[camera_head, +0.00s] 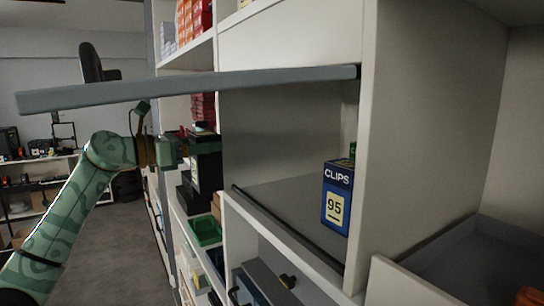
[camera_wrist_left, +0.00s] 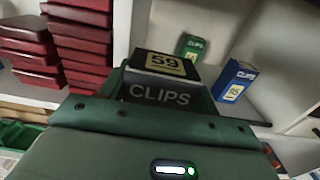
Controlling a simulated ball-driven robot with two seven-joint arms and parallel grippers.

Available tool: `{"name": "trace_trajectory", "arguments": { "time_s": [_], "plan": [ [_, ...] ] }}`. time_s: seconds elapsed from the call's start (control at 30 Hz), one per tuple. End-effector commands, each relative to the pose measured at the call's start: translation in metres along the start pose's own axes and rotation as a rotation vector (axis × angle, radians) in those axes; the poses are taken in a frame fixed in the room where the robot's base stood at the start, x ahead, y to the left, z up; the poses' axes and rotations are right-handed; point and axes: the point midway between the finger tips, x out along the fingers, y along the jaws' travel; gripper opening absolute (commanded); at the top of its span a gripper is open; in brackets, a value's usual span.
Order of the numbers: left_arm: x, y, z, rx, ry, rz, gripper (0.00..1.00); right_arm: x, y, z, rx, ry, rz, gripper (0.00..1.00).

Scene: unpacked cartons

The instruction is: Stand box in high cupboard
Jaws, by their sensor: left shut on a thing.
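A black CLIPS box with a pale 59 label (camera_wrist_left: 165,64) is held in my left gripper (camera_head: 187,143), which is shut on it. In the head view the held black box (camera_head: 208,168) is in front of the shelving, left of the open cupboard compartment (camera_head: 285,190). The gripper partly hides the box in both views. The compartment's grey flap door (camera_head: 190,88) is raised and sticks out above my left arm. My right gripper is not in view.
A blue CLIPS box marked 95 (camera_head: 337,197) stands upright at the compartment's right; a green CLIPS box (camera_wrist_left: 192,46) stands behind it. The compartment floor left of them is clear. A dark rail (camera_head: 285,228) edges the front. Red boxes (camera_wrist_left: 85,45) are stacked at left.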

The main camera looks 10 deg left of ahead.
Motion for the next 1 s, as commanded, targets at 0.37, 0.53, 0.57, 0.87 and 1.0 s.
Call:
{"name": "trace_trajectory", "arguments": {
  "time_s": [0.37, 0.53, 0.57, 0.87, 1.0],
  "plan": [
    [0.075, -0.039, 0.004, -0.001, -0.003, -0.005, 0.33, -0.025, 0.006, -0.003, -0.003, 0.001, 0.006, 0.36],
    [0.105, -0.055, 0.004, 0.0, -0.003, -0.003, 0.33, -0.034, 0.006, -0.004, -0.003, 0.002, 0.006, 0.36],
    [0.11, -0.057, 0.004, -0.001, -0.004, -0.003, 0.33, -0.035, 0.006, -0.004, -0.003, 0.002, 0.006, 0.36],
    [0.131, -0.068, 0.002, 0.0, -0.002, -0.002, 0.33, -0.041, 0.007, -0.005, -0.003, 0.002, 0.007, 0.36],
    [0.135, -0.069, -0.024, -0.001, -0.002, 0.0, 0.33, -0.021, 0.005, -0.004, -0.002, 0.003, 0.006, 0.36]
  ]
}}
